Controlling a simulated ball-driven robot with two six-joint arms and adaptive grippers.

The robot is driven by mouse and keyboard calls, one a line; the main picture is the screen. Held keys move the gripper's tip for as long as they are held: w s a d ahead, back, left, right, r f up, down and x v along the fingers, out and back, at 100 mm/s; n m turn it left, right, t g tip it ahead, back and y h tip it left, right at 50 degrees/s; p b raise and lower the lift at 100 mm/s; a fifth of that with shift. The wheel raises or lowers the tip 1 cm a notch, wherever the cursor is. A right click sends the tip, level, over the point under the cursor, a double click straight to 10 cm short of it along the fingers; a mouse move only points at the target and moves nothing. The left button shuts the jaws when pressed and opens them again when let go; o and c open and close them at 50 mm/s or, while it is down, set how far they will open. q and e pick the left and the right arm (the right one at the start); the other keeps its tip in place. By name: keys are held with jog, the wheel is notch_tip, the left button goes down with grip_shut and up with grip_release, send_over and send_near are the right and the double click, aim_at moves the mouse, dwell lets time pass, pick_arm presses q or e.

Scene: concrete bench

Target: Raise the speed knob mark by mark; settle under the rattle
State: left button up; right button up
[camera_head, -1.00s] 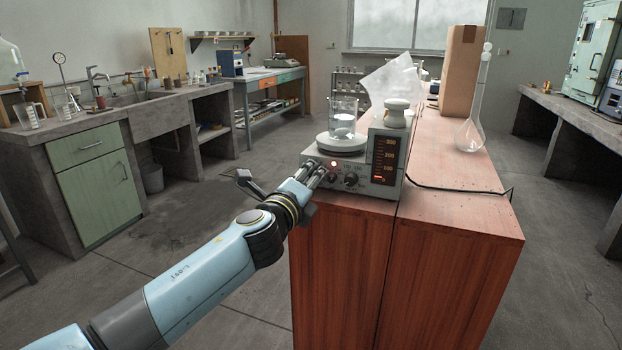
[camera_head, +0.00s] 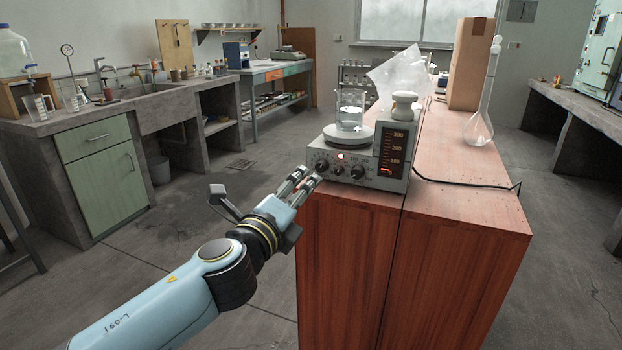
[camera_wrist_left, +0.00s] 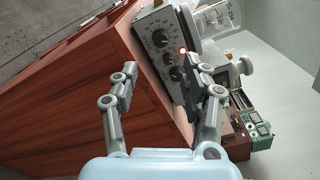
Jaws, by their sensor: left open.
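A grey stirrer hotplate (camera_head: 372,180) sits at the near end of the wooden bench, with a round white plate on top. Its front has several dark knobs, including a left knob (camera_head: 321,165) and a right knob (camera_head: 357,172), and a lit red lamp (camera_head: 340,156). A dark scale marked 100, 200 and 300 glows orange-red only at the bottom. A glass beaker (camera_head: 350,108) with some contents stands upright on the plate. My left gripper (camera_head: 307,177) is open and empty, just in front of the panel's left side. The knobs (camera_wrist_left: 168,58) also show in the left wrist view, beyond the fingers. My right gripper is not seen.
A clear plastic bag, a cardboard box (camera_head: 469,65) and a long-necked flask (camera_head: 478,130) stand behind. A black cable (camera_head: 465,184) crosses the wooden top (camera_head: 450,215), which is mostly clear at right.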

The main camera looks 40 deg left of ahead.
aim_at(320, 168)
pick_arm(q)
jog(key=v, duration=0.3)
dwell(2.8)
jog(key=w+a+n, duration=0.1)
jog(key=w+n, duration=0.3)
jog(key=w+a+n, duration=0.1)
jog(key=w+n, duration=0.3)
jog(key=n, duration=0.1)
jog(key=w+a+n, duration=0.1)
jog(key=w+n, duration=0.2)
jog(key=n, duration=0.1)
jog(key=shift+w+r+n, duration=0.1)
jog(key=shift+w+n, duration=0.2)
jog(key=shift+w, duration=0.1)
jog(key=shift+d, duration=0.1)
grip_shut()
